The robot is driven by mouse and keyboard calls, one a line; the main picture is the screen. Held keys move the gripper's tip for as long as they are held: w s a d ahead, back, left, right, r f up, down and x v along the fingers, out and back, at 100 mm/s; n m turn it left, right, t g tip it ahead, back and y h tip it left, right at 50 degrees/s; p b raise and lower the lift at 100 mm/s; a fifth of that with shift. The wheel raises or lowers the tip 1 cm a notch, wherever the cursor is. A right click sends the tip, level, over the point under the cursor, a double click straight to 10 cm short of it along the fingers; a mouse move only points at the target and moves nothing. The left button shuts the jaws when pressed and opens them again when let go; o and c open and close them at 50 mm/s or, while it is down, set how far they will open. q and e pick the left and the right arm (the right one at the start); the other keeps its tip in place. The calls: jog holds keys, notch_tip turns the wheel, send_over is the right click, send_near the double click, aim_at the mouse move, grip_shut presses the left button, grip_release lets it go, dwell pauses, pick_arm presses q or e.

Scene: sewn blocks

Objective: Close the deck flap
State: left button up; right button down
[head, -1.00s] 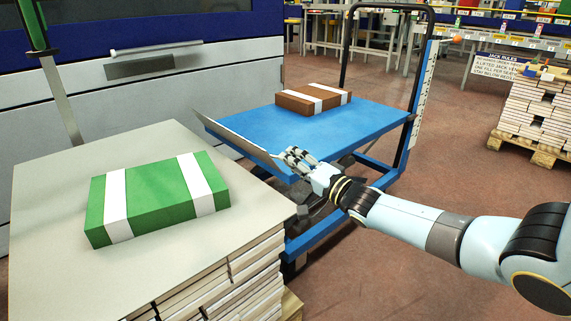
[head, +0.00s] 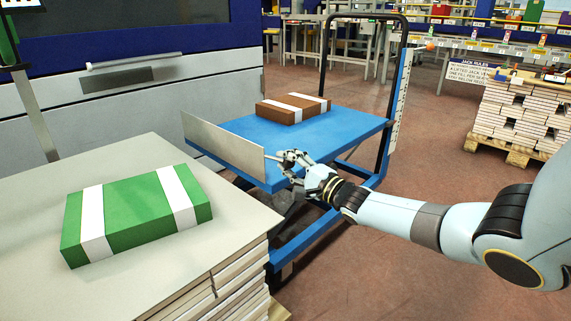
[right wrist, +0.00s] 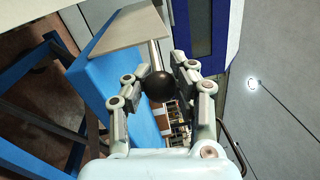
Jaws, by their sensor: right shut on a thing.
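The deck flap (head: 222,146) is a grey metal plate along the near left edge of the blue lift deck (head: 335,131). It stands steeply raised in the head view, and it also shows in the right wrist view (right wrist: 128,30). My right gripper (head: 284,168) is at the flap's near right end. In the right wrist view its fingers (right wrist: 161,86) are shut on a dark ball knob (right wrist: 159,86) at the end of a rod by the flap. My left gripper is not in view.
A brown block with white bands (head: 292,108) lies on the deck. A green block with white bands (head: 138,215) lies on a grey-topped stack (head: 140,150) at the near left. A grey machine (head: 190,105) stands behind. A pallet stack (head: 520,115) is at the right.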

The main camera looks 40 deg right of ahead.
jog(key=shift+s+d+f, duration=0.1)
jog(key=shift+s+f, duration=0.1)
jog(key=shift+f, duration=0.15)
jog(key=c, duration=1)
grip_release()
jog(key=shift+s+d+r, duration=0.1)
jog(key=shift+s+d, duration=0.05)
jog(key=shift+d, duration=0.05)
jog(key=shift+c, duration=0.2)
jog(key=shift+o, duration=0.3)
jog(key=shift+a+r, duration=0.15)
jog(key=s+f, duration=0.1)
jog(key=s, duration=1)
jog(key=shift+s+d+f, duration=0.2)
jog(key=shift+s+d, duration=0.15)
jog(key=shift+d, duration=0.1)
